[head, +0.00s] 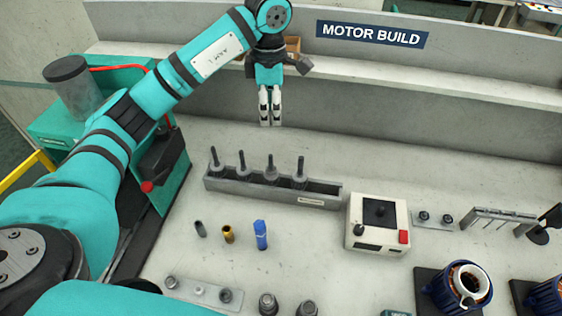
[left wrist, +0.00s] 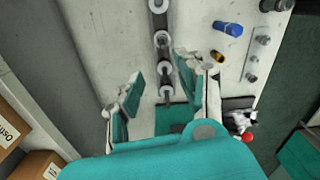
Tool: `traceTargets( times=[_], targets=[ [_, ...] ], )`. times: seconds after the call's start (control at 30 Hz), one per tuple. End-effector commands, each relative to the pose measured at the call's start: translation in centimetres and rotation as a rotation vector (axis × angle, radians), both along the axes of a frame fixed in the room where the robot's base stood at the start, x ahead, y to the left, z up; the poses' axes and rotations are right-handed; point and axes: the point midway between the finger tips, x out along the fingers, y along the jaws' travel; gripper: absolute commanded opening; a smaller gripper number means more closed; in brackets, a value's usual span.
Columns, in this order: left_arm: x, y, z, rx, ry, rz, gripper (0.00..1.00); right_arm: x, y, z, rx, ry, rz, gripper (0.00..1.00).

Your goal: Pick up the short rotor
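Several grey rotors with upright shafts stand in a row in a long grey rack (head: 322,199); the leftmost rotor (head: 214,157) and the rightmost rotor (head: 300,172) show in the head view. I cannot tell which one is the short rotor. My left gripper (head: 270,122) points down, above and behind the rack in the head view. In the left wrist view the left gripper (left wrist: 158,70) is open and empty, its fingers apart with rotors visible beyond and between them. My right gripper is not in view.
The back wall and ledge (head: 450,90) lie behind.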

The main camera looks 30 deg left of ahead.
Motion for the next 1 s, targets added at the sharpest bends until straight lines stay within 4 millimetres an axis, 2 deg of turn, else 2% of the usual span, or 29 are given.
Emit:
traceTargets(
  times=[0.17,0.6,0.83,1.0],
  targets=[
    [-0.2,0.0,-2.1,-0.001,0.007,0.000,0.38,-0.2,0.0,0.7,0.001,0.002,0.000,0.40],
    [-0.2,0.0,-10.7,-0.001,0.005,0.001,0.38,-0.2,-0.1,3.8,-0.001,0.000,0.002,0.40],
    [-0.2,0.0,-12.4,0.000,0.003,0.000,0.38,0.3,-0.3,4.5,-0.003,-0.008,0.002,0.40],
    [-0.4,0.1,-14.5,-0.002,0.008,0.000,0.38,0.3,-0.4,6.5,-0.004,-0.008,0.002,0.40]
  ],
)
